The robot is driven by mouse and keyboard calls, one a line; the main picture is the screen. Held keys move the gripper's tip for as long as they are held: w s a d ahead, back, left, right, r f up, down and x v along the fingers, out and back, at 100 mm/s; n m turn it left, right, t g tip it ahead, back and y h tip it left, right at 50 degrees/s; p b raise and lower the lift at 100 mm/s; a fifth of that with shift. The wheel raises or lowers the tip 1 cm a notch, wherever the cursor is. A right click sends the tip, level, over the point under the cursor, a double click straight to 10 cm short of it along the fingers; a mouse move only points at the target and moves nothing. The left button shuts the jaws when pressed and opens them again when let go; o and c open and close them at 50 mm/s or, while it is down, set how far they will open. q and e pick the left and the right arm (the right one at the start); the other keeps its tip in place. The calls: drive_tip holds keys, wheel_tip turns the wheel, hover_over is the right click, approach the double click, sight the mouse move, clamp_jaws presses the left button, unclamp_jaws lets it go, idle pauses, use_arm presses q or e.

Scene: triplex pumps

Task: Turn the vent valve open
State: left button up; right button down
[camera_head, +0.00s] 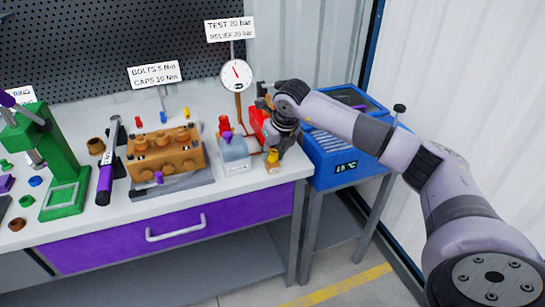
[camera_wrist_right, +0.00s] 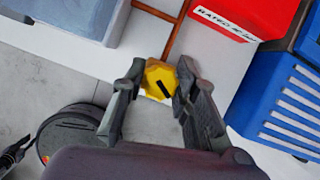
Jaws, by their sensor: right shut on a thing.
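The vent valve shows as a yellow faceted knob with a black slanted mark (camera_wrist_right: 157,75) in the right wrist view. In the head view the yellow knob (camera_head: 272,156) sits low on a small block near the bench's front right edge. My right gripper (camera_wrist_right: 161,84) has one finger on each side of the knob and is shut on it. In the head view my right gripper (camera_head: 277,143) reaches down over the knob and partly hides it. The black mark runs diagonally, toward the lower right of the wrist view. My left gripper is in neither view.
A red box (camera_wrist_right: 240,15) and a blue slotted crate (camera_head: 338,158) stand close on the right. A grey block with a purple knob (camera_head: 235,150) and a gauge (camera_head: 236,75) on a brown pipe are left of the gripper. A brass pump (camera_head: 165,153) and green press (camera_head: 60,165) stand farther left.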

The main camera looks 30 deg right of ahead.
drive_tip(key=n+y, duration=0.1)
drive_tip(key=n, duration=0.2)
drive_tip(key=shift+n+b, duration=0.3)
drive_tip(key=shift+b, duration=0.05)
drive_tip(key=shift+n+g+y, duration=0.3)
drive_tip(key=shift+n+y, duration=0.5)
drive_tip(key=shift+n, duration=0.8)
drive_tip(key=c, duration=1.3)
unclamp_jaws()
drive_tip(key=shift+r, duration=0.15)
drive_tip(key=v, duration=1.1)
drive_tip(key=shift+s+d+r, duration=0.1)
drive_tip(key=shift+d+r, duration=0.05)
drive_tip(key=shift+r, duration=0.2)
